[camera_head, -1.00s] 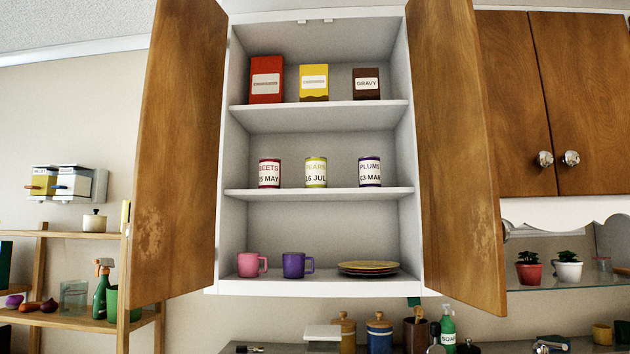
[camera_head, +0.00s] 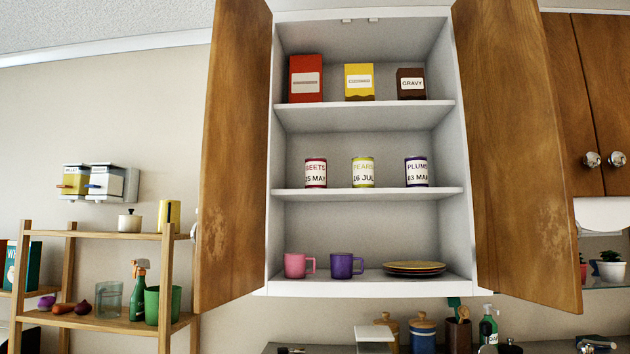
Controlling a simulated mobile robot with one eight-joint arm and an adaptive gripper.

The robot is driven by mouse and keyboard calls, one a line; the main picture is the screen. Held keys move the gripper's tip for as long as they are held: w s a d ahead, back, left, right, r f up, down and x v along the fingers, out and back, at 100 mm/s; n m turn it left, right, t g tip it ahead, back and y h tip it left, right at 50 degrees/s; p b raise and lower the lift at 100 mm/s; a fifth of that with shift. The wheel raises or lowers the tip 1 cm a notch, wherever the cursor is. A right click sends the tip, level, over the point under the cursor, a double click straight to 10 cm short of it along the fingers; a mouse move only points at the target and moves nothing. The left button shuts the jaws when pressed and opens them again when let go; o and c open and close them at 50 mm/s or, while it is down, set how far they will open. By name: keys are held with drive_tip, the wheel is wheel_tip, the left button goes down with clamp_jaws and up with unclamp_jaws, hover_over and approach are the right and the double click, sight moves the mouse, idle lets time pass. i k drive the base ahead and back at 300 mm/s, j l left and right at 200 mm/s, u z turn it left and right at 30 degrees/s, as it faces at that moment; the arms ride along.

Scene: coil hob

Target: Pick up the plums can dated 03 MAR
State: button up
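The plums can (camera_head: 416,172) stands upright at the right end of the middle shelf in the open wall cabinet. Its white label reads PLUMS and 03 MAR, with dark purple bands at top and bottom. To its left on the same shelf stand a green-banded pears can (camera_head: 362,172), marked 16 JUL, and a red-banded beets can (camera_head: 315,173), whose date looks like 15 MAY. The cans stand apart from each other. My gripper is not in view.
Both cabinet doors, left (camera_head: 231,160) and right (camera_head: 514,150), stand open and flank the shelves. Boxes, including gravy (camera_head: 410,84), stand above. A pink mug (camera_head: 299,265), a purple mug (camera_head: 346,265) and stacked plates (camera_head: 413,268) are below. The middle shelf's front (camera_head: 340,195) is clear.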

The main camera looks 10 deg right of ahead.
sight(416, 175)
drive_tip(key=i+l, duration=0.1)
drive_tip(key=l, duration=0.3)
drive_tip(key=i+l, duration=0.1)
drive_tip(key=l, duration=0.3)
drive_tip(key=i+l, duration=0.1)
drive_tip(key=l, duration=0.3)
drive_tip(key=i+l, duration=0.1)
drive_tip(key=l, duration=0.3)
